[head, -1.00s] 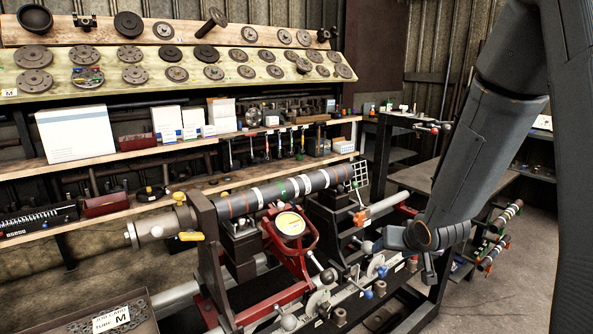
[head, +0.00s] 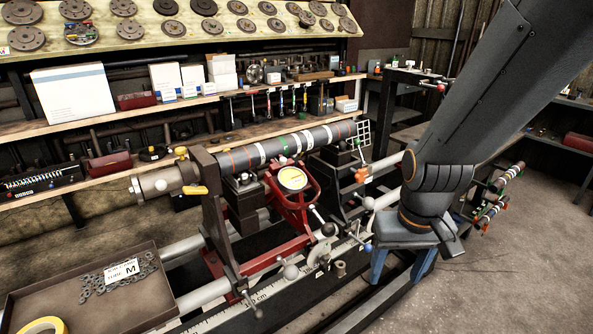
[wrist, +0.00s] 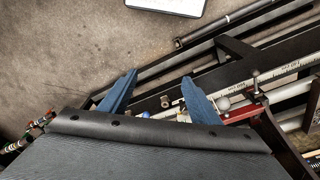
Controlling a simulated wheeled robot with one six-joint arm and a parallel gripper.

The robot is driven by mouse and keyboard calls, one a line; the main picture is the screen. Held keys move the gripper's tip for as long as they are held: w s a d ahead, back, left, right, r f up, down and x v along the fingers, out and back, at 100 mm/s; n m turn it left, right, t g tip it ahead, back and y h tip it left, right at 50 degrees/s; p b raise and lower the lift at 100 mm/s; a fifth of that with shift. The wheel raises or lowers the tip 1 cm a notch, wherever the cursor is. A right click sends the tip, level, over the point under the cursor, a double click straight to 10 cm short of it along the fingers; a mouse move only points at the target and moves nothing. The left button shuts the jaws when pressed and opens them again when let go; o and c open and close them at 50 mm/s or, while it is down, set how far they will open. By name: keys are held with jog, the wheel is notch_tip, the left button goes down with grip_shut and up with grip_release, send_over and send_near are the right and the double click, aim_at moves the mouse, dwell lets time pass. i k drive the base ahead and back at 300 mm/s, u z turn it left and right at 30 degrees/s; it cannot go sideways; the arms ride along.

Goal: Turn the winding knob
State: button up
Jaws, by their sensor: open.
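My gripper (head: 400,268) is at the right of the lathe, pointing down, with its two blue fingers spread apart and nothing between them. In the wrist view the open gripper (wrist: 160,78) is over the lathe's rails. I cannot tell which part is the winding knob. A pale ball (wrist: 223,103) shows right of the fingers in the wrist view. A yellow lever (head: 195,190) is at the left headstock. All are apart from the fingers.
A dark shaft (head: 270,148) with white bands lies along the lathe. A tray (head: 60,290) of washers is at lower left. Shelves (head: 230,140) fill the back. Open floor (head: 540,240) is at right.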

aim_at(361, 175)
jog(key=u, duration=1.4)
jog(key=k, duration=1.2)
jog(key=z, duration=1.3)
jog(key=i, duration=1)
jog(key=z, duration=0.05)
